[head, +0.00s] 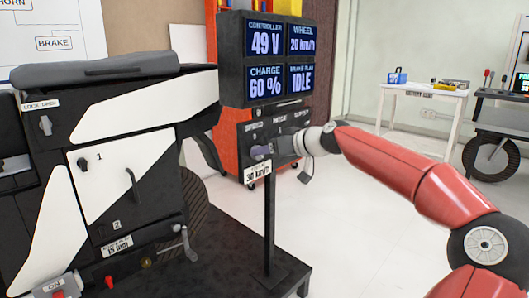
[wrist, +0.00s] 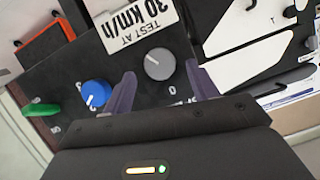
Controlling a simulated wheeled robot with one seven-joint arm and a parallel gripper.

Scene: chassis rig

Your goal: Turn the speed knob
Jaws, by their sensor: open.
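The speed knob (wrist: 159,64) is a round grey dial with a white pointer line on the dark control panel (wrist: 190,30). In the wrist view it lies between the tips of my gripper (wrist: 160,70), whose two purple fingers stand open on either side of it. I cannot tell whether either finger touches it. In the head view my gripper (head: 266,151) is at the left end of the panel, under the SPEED label, and hides the knob. The display (head: 281,60) above reads wheel 20 km/h and IDLE.
A blue knob (wrist: 97,94) and a green knob (wrist: 41,109) sit beside the speed knob on the panel. A card (wrist: 138,25) reads TEST AT 30 km/h. A black-and-white chassis (head: 110,150) stands at left. A white side table (head: 425,91) is at the back right.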

